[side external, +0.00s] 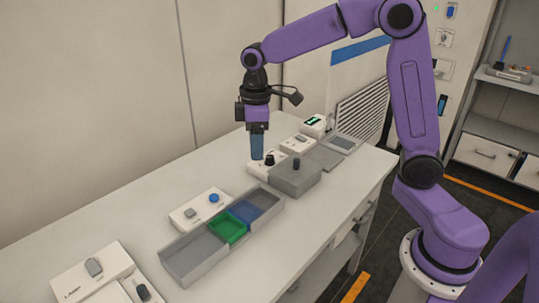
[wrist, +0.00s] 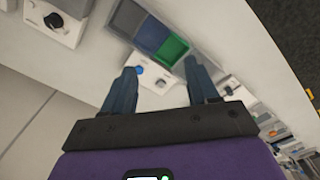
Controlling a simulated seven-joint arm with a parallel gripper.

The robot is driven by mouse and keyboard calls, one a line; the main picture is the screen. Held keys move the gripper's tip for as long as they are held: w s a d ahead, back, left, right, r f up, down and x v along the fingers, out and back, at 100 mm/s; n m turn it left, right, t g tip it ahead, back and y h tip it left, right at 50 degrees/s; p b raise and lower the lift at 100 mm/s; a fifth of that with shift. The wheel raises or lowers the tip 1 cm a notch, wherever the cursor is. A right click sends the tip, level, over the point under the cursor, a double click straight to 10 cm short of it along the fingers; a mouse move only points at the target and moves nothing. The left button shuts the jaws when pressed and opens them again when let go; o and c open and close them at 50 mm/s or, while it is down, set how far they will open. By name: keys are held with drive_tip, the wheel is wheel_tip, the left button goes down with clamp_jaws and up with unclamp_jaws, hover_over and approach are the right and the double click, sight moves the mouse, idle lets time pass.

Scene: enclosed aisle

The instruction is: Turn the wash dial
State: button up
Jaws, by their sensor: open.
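A white control box (side external: 259,169) with a round black dial (side external: 269,160) stands on the bench. In the wrist view the black dial (wrist: 54,20) is at the upper left, with marks around it. No label is readable, so I cannot confirm it is the wash dial. My gripper (side external: 257,155) points down above the bench, close to the dial and slightly left of it in the side view. In the wrist view my gripper (wrist: 160,67) has its two fingers spread wide with nothing between them, and the dial lies outside them.
A grey box (side external: 294,180) with a dark knob stands right beside the control box. A divided tray (side external: 185,262) with green and blue compartments lies nearer the camera. A white panel (side external: 188,218) has a grey switch and blue button. More devices line the bench.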

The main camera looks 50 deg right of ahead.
drive_tip(key=w+d+f+m, duration=0.2)
drive_tip(key=w+d, duration=0.7)
drive_tip(key=w, duration=0.2)
drive_tip(key=m, duration=0.1)
approach(270, 156)
drive_tip(key=f, duration=0.9)
drive_tip(key=shift+a, duration=0.2)
drive_tip(key=c, duration=1)
